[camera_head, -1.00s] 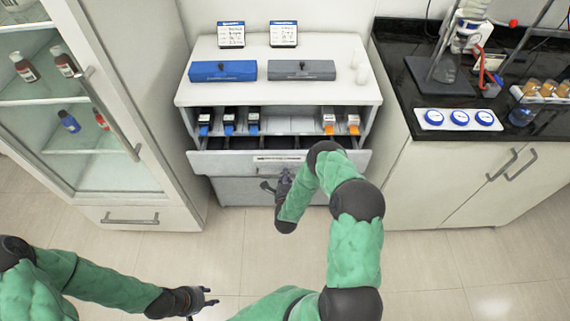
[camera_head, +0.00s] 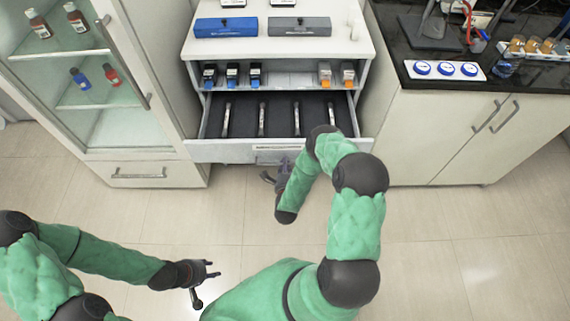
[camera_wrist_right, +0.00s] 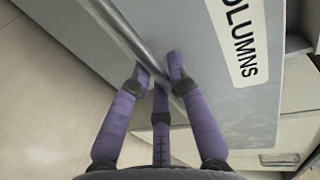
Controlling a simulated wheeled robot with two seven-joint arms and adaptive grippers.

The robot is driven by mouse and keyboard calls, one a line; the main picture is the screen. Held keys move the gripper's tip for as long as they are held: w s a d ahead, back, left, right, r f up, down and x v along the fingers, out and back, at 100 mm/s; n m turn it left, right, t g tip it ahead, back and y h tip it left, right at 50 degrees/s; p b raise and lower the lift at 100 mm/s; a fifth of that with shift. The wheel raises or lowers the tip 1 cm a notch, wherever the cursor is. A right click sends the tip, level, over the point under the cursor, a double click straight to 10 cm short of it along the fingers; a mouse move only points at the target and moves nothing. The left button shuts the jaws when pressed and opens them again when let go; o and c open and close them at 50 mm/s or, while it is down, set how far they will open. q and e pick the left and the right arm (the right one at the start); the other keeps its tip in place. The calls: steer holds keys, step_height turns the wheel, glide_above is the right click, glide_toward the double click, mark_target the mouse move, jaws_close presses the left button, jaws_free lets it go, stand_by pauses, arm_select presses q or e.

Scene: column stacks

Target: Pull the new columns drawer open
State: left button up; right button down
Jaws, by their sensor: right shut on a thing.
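The columns drawer (camera_head: 224,151) stands pulled out of the white cabinet in the head view. Several slim columns lie in its dark interior. In the right wrist view its grey front (camera_wrist_right: 215,75) carries a label ending in "COLUMNS" (camera_wrist_right: 237,38) and a metal bar handle (camera_wrist_right: 120,32). My right gripper (camera_head: 277,178) is at the drawer front. In the right wrist view its purple fingers (camera_wrist_right: 160,77) are shut on the handle. My left gripper (camera_head: 207,274) is low over the floor, away from the drawer, with its fingers apart and empty.
Blue-tipped and orange-tipped boxes (camera_head: 231,75) stand on the shelf above the drawer. A blue case (camera_head: 226,27) and a grey case (camera_head: 300,26) lie on the cabinet top. A glass-door cabinet (camera_head: 115,120) is at left, a dark-topped counter (camera_head: 435,85) at right. The floor in front is clear.

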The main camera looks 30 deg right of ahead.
stand_by(0.3)
steer(key=c, duration=1.2)
jaws_free()
steer(key=shift+o, duration=0.2)
steer(key=shift+s, duration=0.15)
steer(key=v, duration=1.1)
steer(key=shift+s+a, duration=0.2)
steer(key=shift+s, duration=0.15)
